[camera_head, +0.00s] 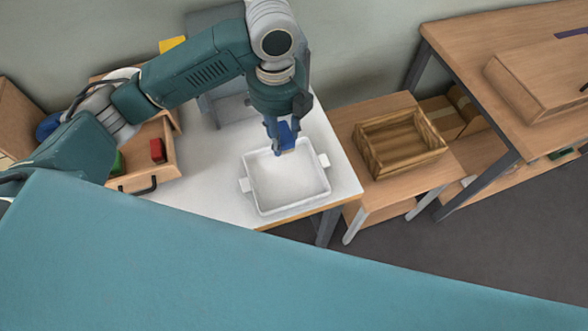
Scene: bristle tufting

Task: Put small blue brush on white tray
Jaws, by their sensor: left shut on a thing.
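The white tray (269,207) with two side handles stands on the white table near its front right corner. My left gripper (283,144) points down over the back edge of the tray. It is shut on the small blue brush (286,134), whose pale end faces down by the tray's back rim. I cannot tell whether the brush touches the tray. The tray's inside looks empty. My right gripper is not in view.
A wooden drawer box (167,172) with red and green items stands left of the tray. A grey machine (229,108) is behind. A slatted wooden crate (399,143) sits on a lower table to the right. A wooden workbench (460,50) stands far right.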

